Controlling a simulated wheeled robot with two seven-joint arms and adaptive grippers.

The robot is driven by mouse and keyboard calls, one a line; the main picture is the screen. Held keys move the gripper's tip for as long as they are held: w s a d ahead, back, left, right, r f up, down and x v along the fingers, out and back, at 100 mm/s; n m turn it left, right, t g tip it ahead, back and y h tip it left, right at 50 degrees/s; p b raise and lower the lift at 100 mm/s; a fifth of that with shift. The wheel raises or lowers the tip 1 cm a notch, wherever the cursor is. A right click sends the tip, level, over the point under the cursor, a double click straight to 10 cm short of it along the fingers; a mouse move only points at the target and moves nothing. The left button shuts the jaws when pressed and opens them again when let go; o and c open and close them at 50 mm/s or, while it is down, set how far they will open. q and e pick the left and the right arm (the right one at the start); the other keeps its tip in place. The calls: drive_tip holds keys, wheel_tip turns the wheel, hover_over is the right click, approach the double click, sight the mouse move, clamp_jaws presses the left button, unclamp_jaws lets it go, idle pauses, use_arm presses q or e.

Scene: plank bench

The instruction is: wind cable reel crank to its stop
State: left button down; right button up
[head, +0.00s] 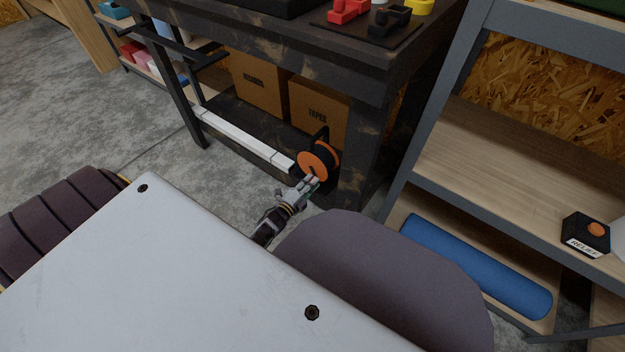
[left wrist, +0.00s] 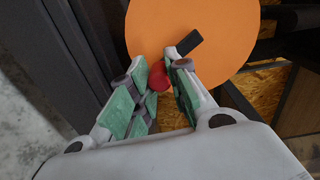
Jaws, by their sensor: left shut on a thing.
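The cable reel (head: 312,161) has an orange disc face and is mounted low at the front of the dark bench, by its near right leg. In the left wrist view the orange disc (left wrist: 225,45) fills the upper middle. A dark crank arm (left wrist: 187,42) lies across it, and a red knob (left wrist: 158,78) sits between my fingers. My left gripper (head: 309,184) is at the lower face of the reel. In the left wrist view, my left gripper (left wrist: 160,85) is shut on the red knob, with green pads on both sides. My right gripper is not in view.
A white strip (head: 240,136) runs along the bench's lower shelf to the reel, with cardboard boxes (head: 262,82) behind. The bench leg (head: 357,150) stands close right of the reel. A shelf rack with a blue roll (head: 475,265) is at the right.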

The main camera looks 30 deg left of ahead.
use_arm(q)
drive_tip(key=shift+w+a+m, duration=0.1)
drive_tip(key=shift+a+m, duration=0.75)
drive_tip(key=shift+m, duration=1.3)
drive_tip(key=shift+w+a+m, duration=0.1)
drive_tip(key=shift+a+m, duration=0.8)
drive_tip(key=shift+m, duration=1.3)
drive_tip(key=shift+a+m, duration=0.85)
drive_tip(key=shift+m, duration=1.3)
drive_tip(key=c, duration=1.3)
unclamp_jaws()
drive_tip(key=shift+s, duration=0.1)
drive_tip(key=s, duration=1.1)
drive_tip(key=shift+s+a, duration=0.3)
drive_tip(key=shift+s, duration=0.1)
drive_tip(key=shift+r, duration=0.1)
